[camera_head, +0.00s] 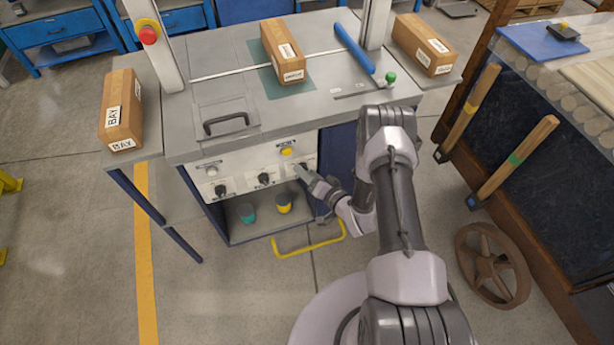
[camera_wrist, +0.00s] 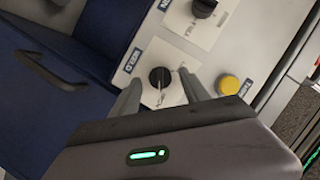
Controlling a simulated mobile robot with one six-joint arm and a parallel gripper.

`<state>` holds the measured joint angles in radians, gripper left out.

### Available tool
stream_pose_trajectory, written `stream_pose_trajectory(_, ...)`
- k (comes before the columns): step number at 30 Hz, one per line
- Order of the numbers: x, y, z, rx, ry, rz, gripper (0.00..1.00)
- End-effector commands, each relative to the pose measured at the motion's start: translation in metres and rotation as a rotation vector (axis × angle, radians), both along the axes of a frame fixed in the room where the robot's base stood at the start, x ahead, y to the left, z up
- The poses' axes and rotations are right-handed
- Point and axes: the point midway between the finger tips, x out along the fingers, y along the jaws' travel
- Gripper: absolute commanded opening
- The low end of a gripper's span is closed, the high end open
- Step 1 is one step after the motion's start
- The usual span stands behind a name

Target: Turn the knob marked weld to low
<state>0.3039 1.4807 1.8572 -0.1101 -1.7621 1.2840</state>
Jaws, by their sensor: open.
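A black round knob with a pale pointer line (camera_wrist: 160,77) sits on a white plate, beside a blue label that seems to read WELD upside down in the wrist view. My gripper (camera_wrist: 163,92) is open, with one finger on each side of this knob. Whether the fingers touch it I cannot tell. The pointer runs down toward my gripper in the wrist view; the scale marks are too small to read. In the head view my gripper (camera_head: 304,173) is at the right end of the grey control panel (camera_head: 243,172) and hides the knob there.
Two other black knobs, one in the middle (camera_head: 264,179) and one at the left (camera_head: 221,189), are on the panel. A yellow button (camera_head: 286,151) is close above my gripper; a white button (camera_head: 211,170) is at the left. A yellow bar (camera_head: 308,246) sticks out below.

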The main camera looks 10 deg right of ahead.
Motion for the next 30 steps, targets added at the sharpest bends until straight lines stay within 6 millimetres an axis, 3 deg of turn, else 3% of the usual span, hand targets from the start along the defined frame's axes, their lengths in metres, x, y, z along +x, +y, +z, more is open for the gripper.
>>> stream_pose_trajectory(9, 0.0053, 0.002, -0.0006, 0.0, 0.001, -0.001, 0.54)
stream_pose_trajectory(18, 0.0049, 0.002, -0.0008, 0.0, 0.001, 0.0, 0.0)
stream_pose_trajectory(30, 0.0048, 0.0031, 0.0015, -0.08, -0.005, 0.0, 0.0)
